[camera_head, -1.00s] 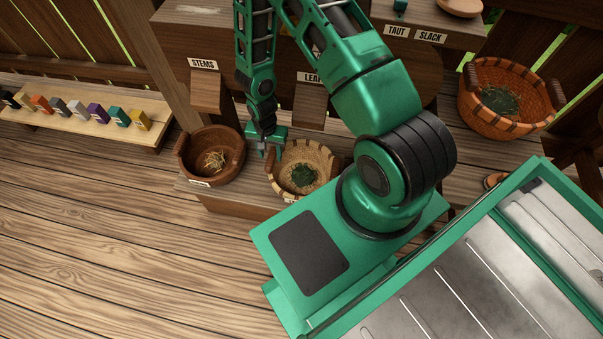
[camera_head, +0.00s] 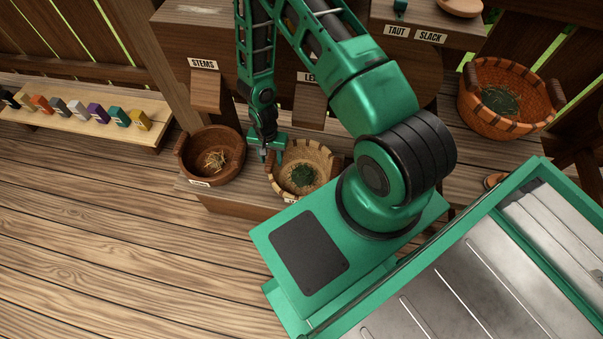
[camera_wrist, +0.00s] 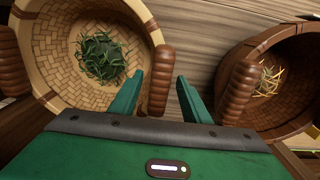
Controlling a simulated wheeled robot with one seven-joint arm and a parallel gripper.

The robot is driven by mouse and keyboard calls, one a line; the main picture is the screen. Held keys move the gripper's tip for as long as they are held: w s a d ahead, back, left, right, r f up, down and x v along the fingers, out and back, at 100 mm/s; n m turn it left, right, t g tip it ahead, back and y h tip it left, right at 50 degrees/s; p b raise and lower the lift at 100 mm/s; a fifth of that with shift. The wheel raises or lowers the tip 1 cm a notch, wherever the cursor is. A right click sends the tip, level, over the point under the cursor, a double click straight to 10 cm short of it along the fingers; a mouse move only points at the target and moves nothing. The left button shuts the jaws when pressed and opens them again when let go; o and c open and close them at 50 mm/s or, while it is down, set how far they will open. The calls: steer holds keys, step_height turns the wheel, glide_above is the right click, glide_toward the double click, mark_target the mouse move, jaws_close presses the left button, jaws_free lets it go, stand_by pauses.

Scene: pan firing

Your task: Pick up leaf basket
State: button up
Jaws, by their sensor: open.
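The leaf basket (camera_head: 323,157) is a tan woven basket with a banded rim and green leaves inside, standing on the low wooden step. It also fills the upper left of the wrist view (camera_wrist: 60,55), with a brown wrapped handle on each side. My gripper (camera_head: 272,155) is at the basket's left side in the head view. In the wrist view, my gripper (camera_wrist: 159,78) is open, with one green finger on each side of the near handle (camera_wrist: 160,82). The handle is between the fingers, and I cannot tell whether either touches it. My arm covers part of the basket's label.
A darker brown stems basket (camera_head: 232,165) stands close by on the left, its handle near my right finger in the wrist view (camera_wrist: 238,92). An orange basket (camera_head: 520,122) stands at the right. Colored blocks (camera_head: 78,108) line a low bench at the left.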

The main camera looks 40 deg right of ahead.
steer(key=shift+f, duration=0.1)
jaws_close()
stand_by(0.4)
